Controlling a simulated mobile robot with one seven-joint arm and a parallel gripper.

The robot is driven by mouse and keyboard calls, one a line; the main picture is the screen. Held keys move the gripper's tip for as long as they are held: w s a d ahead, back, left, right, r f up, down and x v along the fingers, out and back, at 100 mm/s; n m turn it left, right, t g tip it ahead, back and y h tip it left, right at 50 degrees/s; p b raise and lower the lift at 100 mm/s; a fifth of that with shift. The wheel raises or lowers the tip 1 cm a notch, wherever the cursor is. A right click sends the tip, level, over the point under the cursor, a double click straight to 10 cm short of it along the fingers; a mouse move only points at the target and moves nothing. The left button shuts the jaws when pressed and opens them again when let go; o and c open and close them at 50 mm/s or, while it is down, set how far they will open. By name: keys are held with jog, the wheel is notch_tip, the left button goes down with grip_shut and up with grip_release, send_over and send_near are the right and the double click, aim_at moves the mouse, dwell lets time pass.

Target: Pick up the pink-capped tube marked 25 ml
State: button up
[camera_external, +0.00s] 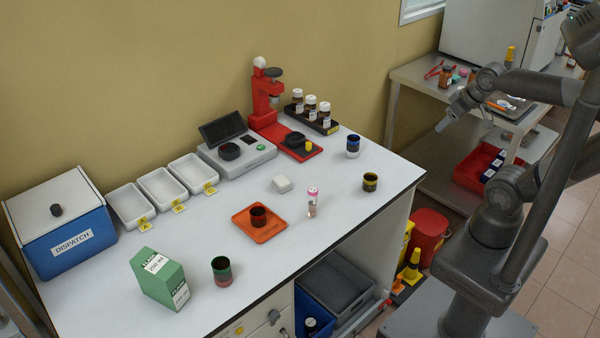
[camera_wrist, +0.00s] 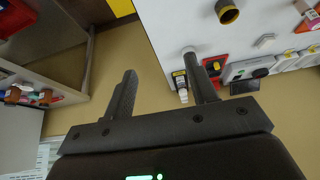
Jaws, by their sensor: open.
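The pink-capped tube (camera_external: 312,202) stands upright on the white worktop, right of the orange tray, in the external view. It has a pale body with a label too small to read. My gripper (camera_external: 446,120) is in the air beyond the right edge of the worktop, well apart from the tube. In the wrist view my gripper (camera_wrist: 161,66) has its two fingers spread, with nothing between them.
On the worktop (camera_external: 230,296) stand a dark red cup on the orange tray (camera_external: 260,235), a yellow-banded cup (camera_external: 370,182), a blue-banded cup (camera_external: 352,146), a green-red cup (camera_external: 221,271) and a green box (camera_external: 160,280). White pads (camera_external: 282,184) lie behind the tube.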

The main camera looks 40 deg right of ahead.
jog(key=n+g+y, duration=0.1)
jog(key=n+y, duration=0.4)
jog(key=n, duration=0.4)
send_over(317, 190)
jog(key=s+d, duration=0.2)
notch_tip(317, 190, down, 10)
jog(key=x, duration=0.5)
jog(key=shift+s+d+f, duration=0.1)
jog(key=shift+f, duration=0.1)
jog(key=shift+d+x, duration=0.15)
jog(key=shift+x, duration=1.15)
jog(key=shift+d+x, duration=0.15)
jog(key=shift+x, duration=1.15)
jog(key=shift+f, duration=0.1)
jog(key=shift+c, duration=0.2)
